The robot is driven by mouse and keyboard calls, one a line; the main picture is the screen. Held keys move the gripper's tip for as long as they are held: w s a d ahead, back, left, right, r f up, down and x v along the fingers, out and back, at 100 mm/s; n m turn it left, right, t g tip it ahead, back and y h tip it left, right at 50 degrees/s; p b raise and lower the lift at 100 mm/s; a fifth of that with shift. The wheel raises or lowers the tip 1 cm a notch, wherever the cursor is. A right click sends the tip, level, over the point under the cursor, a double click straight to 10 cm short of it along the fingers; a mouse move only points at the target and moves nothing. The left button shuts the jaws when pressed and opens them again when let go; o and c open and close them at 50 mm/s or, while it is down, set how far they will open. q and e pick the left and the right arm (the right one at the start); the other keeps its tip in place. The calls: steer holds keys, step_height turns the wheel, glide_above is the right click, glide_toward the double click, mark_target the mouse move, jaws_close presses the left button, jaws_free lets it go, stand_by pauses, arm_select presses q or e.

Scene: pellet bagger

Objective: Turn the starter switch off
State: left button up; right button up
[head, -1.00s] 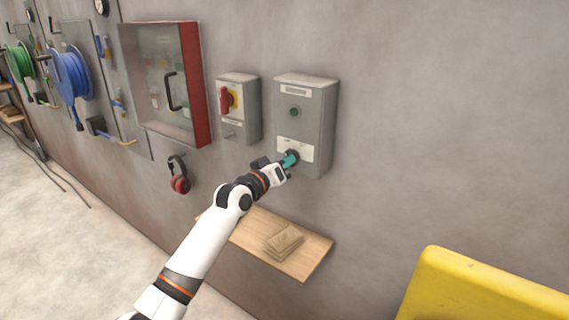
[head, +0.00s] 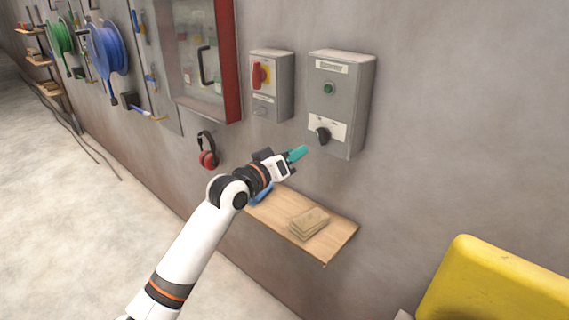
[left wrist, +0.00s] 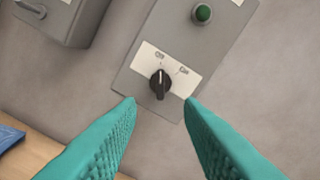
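The starter switch is a black rotary knob (head: 322,135) on the white plate of a grey wall box (head: 341,100). In the left wrist view the knob (left wrist: 160,84) shows between "Off" and "On" labels, with its pointer towards "Off". My left gripper (head: 298,153) is just left of and below the knob in the head view, apart from it. In the left wrist view its teal fingers (left wrist: 160,105) are spread wide with nothing gripped between them. My right gripper is not in view.
A green button (head: 328,88) sits above the knob. A box with a red and yellow rotary switch (head: 260,74) is to the left. Below is a wooden shelf (head: 333,238) with folded cloth-like items (head: 309,223) and something blue (head: 262,193). A yellow object (head: 490,285) stands at lower right.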

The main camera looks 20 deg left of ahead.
arm_select(q)
steer(key=shift+v, duration=1.4)
steer(key=s+a+f+g+y, duration=0.2)
steer(key=f+g, duration=0.1)
steer(key=f, duration=1.5)
steer(key=s+a+f+g+y, duration=0.2)
steer(key=a+f+y, duration=0.1)
steer(key=f, duration=1.4)
steer(key=s+f+g+y, duration=0.1)
steer(key=s+f+g, duration=0.1)
steer(key=s+f, duration=0.75)
steer(key=s+f+g, duration=0.2)
steer(key=s+f, duration=0.4)
steer(key=f, duration=0.6)
steer(key=s+f+m+g, duration=0.1)
steer(key=s+f, duration=0.4)
steer(key=s, duration=0.7)
steer(key=s+d+f+m+g, duration=0.1)
steer(key=s+f, duration=0.4)
steer(key=s, duration=0.7)
steer(key=s+d+f+m+g+b, duration=0.1)
steer(key=s+f+g, duration=0.3)
steer(key=s, duration=0.8)
steer(key=shift+s+f+m+g+y, duration=0.3)
steer(key=shift+f+m+y, duration=0.1)
steer(key=shift+f+m, duration=0.35)
